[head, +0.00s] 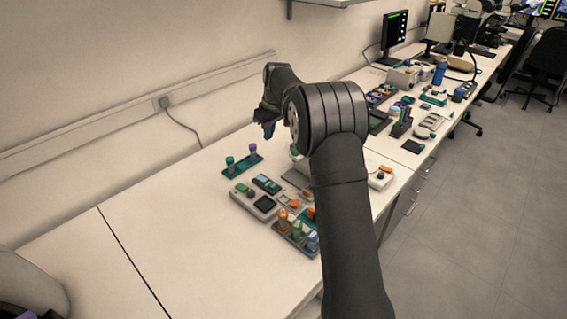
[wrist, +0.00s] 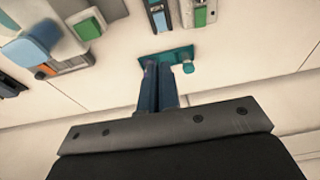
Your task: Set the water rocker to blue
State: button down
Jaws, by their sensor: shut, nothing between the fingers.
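My gripper (head: 268,131) is raised over the back of the bench, left of my arm's elbow in the head view. Its narrow blue fingers (wrist: 160,75) are shut together and empty in the wrist view, above a teal stand (wrist: 170,55). I cannot tell for sure which part is the water rocker. A grey box (head: 256,203) with a green part and a dark screen stands in front of the stand. A small panel with an orange part (head: 295,203) is right of it. Coloured parts also show at the wrist view's upper left, including a green block (wrist: 87,27).
The teal stand in the head view (head: 242,166) holds upright pegs. A dark rack (head: 296,238) with several coloured-topped items is at the front. More equipment and a monitor (head: 394,30) stand farther right. My arm hides part of the bench.

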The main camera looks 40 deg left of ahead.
send_over(264, 180)
jog(key=d, duration=0.1)
jog(key=d+x, duration=0.1)
jog(key=x, duration=0.5)
jog(key=shift+w+d+r, duration=0.1)
jog(key=x, duration=0.4)
jog(key=d+x, duration=0.1)
jog(key=x, duration=0.3)
jog(key=d+x, duration=0.1)
jog(key=x, duration=0.3)
jog(key=shift+a+f, duration=0.1)
jog(key=shift+f, duration=0.95)
jog(key=shift+d+f, duration=0.25)
jog(key=shift+a, duration=0.15)
